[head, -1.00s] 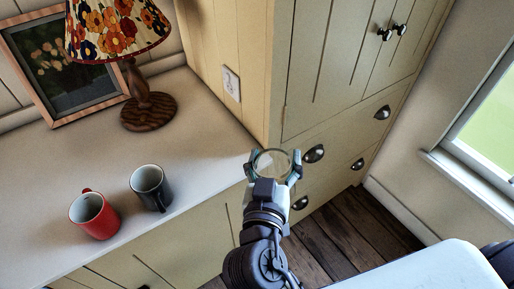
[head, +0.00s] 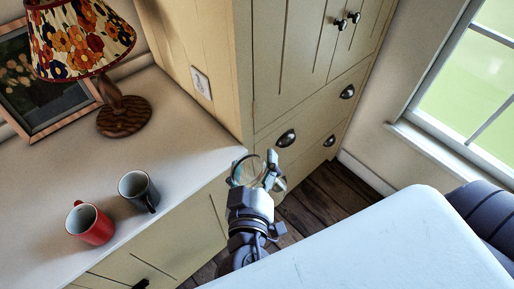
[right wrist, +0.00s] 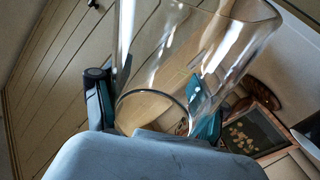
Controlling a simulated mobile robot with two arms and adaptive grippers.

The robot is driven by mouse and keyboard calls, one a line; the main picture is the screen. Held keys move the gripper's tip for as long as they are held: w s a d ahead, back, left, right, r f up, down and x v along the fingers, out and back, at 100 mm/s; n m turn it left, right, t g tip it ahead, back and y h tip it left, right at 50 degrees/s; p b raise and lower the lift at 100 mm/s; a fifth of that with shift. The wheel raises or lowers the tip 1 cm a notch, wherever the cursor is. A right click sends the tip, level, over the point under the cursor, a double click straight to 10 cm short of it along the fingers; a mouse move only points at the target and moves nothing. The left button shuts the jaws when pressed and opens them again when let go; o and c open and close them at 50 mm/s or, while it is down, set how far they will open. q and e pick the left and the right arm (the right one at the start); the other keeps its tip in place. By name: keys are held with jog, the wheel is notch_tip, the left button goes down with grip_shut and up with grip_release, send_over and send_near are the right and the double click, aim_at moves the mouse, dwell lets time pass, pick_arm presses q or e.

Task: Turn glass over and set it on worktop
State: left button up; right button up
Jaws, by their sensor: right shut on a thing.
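A clear drinking glass (head: 243,172) is held in my right gripper (head: 256,167), just off the worktop's front right corner in the head view. The gripper's fingers are closed around the glass. In the right wrist view the glass (right wrist: 205,45) lies slanted between the dark and teal fingers of the right gripper (right wrist: 152,98). My left gripper is not in view.
A black mug (head: 137,191) and a red mug (head: 90,224) stand on the worktop near its front. A lamp (head: 124,115) and a framed picture (head: 50,127) are at the back. A tall cream cupboard (head: 275,80) borders the worktop's right end.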

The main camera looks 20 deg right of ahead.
pick_arm(q)
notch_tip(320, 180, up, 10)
jog(key=p, duration=0.9)
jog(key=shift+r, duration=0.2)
pick_arm(e)
jog(key=s+a+r+n+g, duration=0.1)
jog(key=s+a+r+n, duration=0.1)
jog(key=a+n, duration=0.3)
jog(key=n, duration=0.2)
jog(key=shift+a+r+n+g, duration=0.2)
jog(key=shift+r+n+g, duration=0.1)
